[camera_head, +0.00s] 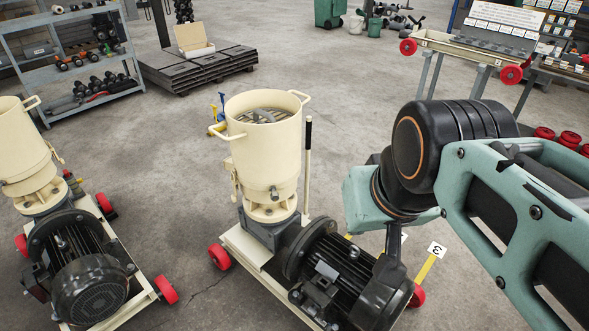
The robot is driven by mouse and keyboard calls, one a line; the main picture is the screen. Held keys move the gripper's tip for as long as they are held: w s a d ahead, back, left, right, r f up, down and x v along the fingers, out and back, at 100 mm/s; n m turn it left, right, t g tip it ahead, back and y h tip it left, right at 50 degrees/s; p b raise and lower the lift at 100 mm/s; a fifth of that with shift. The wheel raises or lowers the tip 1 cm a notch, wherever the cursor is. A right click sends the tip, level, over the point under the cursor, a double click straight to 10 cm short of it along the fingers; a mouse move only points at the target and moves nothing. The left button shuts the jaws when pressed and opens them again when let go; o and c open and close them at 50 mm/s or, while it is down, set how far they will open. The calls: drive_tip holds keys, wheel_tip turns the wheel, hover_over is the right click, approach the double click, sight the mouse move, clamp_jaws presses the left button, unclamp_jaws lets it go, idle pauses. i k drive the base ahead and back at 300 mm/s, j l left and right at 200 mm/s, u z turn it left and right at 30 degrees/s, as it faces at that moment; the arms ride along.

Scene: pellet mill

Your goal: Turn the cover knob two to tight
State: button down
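The cream pellet mill (264,150) stands in the middle, with an open-topped hopper that has loop handles on its rim. A small dark knob (273,193) sits low on the front of the hopper. A latch-like part (234,182) is on its left side. I cannot tell which of these is cover knob two, or how tight either is. My arm comes in from the right, over the mill's motor (335,272). My gripper (393,243) seems to point down below the wrist, right of the hopper and apart from it. Its fingers are mostly hidden.
A second pellet mill (25,150) stands at the left, partly cut off. Both mills have red wheels. A tall lever with a black grip (308,140) rises right of the hopper. A shelf (75,60), stacked dark slabs (200,68) and a trolley (470,50) are behind. Floor between is clear.

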sight(313, 312)
drive_tip(key=k+l+u, duration=0.3)
drive_tip(key=l, duration=0.25)
drive_tip(key=k+l+u, duration=0.3)
drive_tip(key=l, duration=0.2)
drive_tip(key=k+l+u, duration=0.3)
drive_tip(key=l, duration=0.1)
